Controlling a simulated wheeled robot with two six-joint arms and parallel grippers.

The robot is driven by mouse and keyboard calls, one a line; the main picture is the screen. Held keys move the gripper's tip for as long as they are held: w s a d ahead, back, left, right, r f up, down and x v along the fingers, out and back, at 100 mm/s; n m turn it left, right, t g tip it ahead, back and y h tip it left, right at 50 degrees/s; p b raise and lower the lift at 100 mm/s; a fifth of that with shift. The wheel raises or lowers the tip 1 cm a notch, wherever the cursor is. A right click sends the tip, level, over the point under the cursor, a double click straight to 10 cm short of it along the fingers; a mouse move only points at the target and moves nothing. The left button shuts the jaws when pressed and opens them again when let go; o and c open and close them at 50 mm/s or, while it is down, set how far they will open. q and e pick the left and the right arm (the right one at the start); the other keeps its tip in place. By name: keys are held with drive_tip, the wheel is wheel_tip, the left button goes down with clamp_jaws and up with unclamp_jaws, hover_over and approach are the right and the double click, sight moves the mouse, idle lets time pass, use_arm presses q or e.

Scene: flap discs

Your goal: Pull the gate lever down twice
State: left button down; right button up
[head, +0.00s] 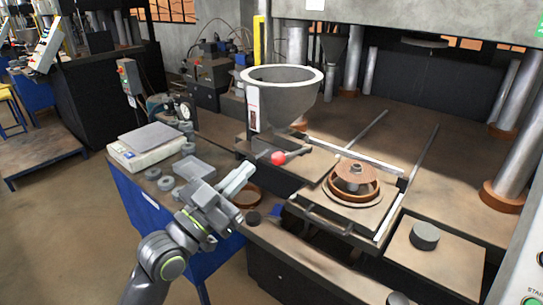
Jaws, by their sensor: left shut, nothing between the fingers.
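The gate lever has a red ball knob (278,158) on a short dark rod (296,152). It sticks out to the left, below the grey hopper (283,95). My left gripper (248,169) is shut and empty. It is to the left of the red knob and a little lower in the picture, with a small gap seen between them. I cannot tell the depth of that gap. My right gripper is not in view.
A brown ring mould (353,182) sits on a sliding plate right of the lever. A scale (145,146), several grey discs and a grey tray (190,167) stand on the blue bench at left. A brown dish (247,197) lies beside my gripper. Press columns stand at right.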

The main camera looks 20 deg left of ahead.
use_arm(q)
drive_tip(key=shift+w, duration=0.1)
drive_tip(key=p+x, duration=0.4)
drive_tip(key=x, duration=0.7)
drive_tip(key=shift+s+a+f+b, duration=0.1)
drive_tip(key=shift+a+f+b, duration=0.15)
drive_tip(key=shift+f, duration=0.45)
drive_tip(key=shift+s+a+f+b, duration=0.1)
drive_tip(key=shift+a+f+b, duration=0.1)
drive_tip(key=shift+f, duration=0.5)
drive_tip(key=shift+s+a+f+b, duration=0.15)
drive_tip(key=shift+f+b, duration=0.1)
drive_tip(key=shift+f, duration=0.5)
